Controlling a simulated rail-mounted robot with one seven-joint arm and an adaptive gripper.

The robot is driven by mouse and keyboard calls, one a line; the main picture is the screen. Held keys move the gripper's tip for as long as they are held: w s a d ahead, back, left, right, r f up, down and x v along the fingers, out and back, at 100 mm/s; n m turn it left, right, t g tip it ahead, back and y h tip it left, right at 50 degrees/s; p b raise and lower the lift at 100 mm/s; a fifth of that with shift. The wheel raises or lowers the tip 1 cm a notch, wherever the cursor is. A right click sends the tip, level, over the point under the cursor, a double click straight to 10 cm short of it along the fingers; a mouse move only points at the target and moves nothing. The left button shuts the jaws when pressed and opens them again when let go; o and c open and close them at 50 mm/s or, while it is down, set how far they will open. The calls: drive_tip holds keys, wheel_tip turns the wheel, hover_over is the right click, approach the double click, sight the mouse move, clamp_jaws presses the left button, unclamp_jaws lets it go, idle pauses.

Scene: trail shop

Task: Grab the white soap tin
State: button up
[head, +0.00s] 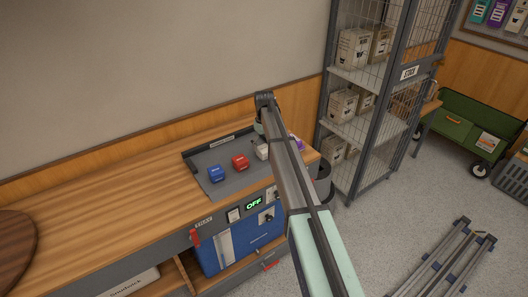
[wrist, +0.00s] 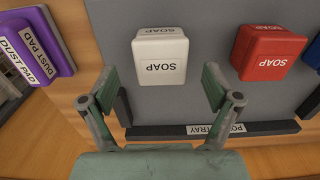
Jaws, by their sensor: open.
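The white soap tin (wrist: 160,57) sits on the grey tray near its edge, and its label reads SOAP. In the head view the white soap tin (head: 262,151) is partly hidden by my arm. My gripper (wrist: 161,88) is open, with one finger on each side of the tin's near end in the wrist view. The fingers are apart from the tin and nothing is between them but its near side. In the head view the fingers are mostly hidden behind my arm.
A red soap tin (wrist: 268,53) stands right of the white one, and a blue tin (head: 216,173) beyond it. Purple dust pads (wrist: 35,46) lie left of the tray. The tray (head: 212,158) has a raised rim.

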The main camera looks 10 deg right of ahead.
sight(264, 148)
drive_tip(key=shift+s+f+p, duration=0.1)
drive_tip(key=shift+f+p, duration=0.55)
drive_tip(key=shift+f, duration=1.25)
drive_tip(key=c, duration=1.3)
drive_tip(key=shift+r, duration=0.1)
